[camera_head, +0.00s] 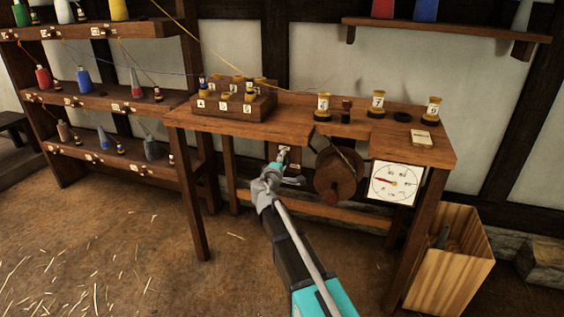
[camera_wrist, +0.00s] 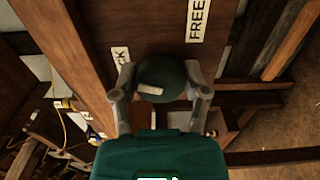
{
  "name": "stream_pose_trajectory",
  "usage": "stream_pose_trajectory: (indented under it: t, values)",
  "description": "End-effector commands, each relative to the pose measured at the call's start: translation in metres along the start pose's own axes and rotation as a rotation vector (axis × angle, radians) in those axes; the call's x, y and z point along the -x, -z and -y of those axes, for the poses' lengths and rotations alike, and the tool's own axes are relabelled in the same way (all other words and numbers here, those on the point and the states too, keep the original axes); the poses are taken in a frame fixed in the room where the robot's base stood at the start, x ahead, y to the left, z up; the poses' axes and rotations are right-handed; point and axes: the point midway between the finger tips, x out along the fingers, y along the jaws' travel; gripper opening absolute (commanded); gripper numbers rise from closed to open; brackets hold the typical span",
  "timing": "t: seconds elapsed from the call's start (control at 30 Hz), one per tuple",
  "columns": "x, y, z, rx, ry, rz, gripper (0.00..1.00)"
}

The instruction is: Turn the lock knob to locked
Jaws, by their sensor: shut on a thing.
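The lock knob (camera_wrist: 160,74) is round and dark green, with a short pale mark (camera_wrist: 150,90) running roughly sideways, a little below left of its middle. It sits on a brown wooden panel. My gripper (camera_wrist: 160,84) is shut on the knob, one finger on each side. A FREE label (camera_wrist: 197,20) is at the upper right of the knob. A second label (camera_wrist: 120,54) at the upper left is partly hidden; only its end, "CK", shows. In the head view my gripper (camera_head: 284,168) is under the bench's front edge, and the knob cannot be made out there.
The wooden bench (camera_head: 290,112) carries several numbered spools and a spool block (camera_head: 233,106). Right of my gripper are a round wooden reel (camera_head: 338,178) and a white dial (camera_head: 394,183). A wooden bin (camera_head: 450,272) stands at the right. Shelves with cones are at the left.

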Motion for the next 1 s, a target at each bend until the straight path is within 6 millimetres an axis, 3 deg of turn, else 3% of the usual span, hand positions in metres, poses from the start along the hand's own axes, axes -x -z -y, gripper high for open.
stream_pose_trajectory:
  t: [0.4, 1.0]
  values:
    - [-0.0013, 0.0017, -0.0010, 0.290, -0.001, -0.002, 0.11]
    - [-0.0013, 0.0017, -0.0011, 0.354, -0.001, -0.002, 0.11]
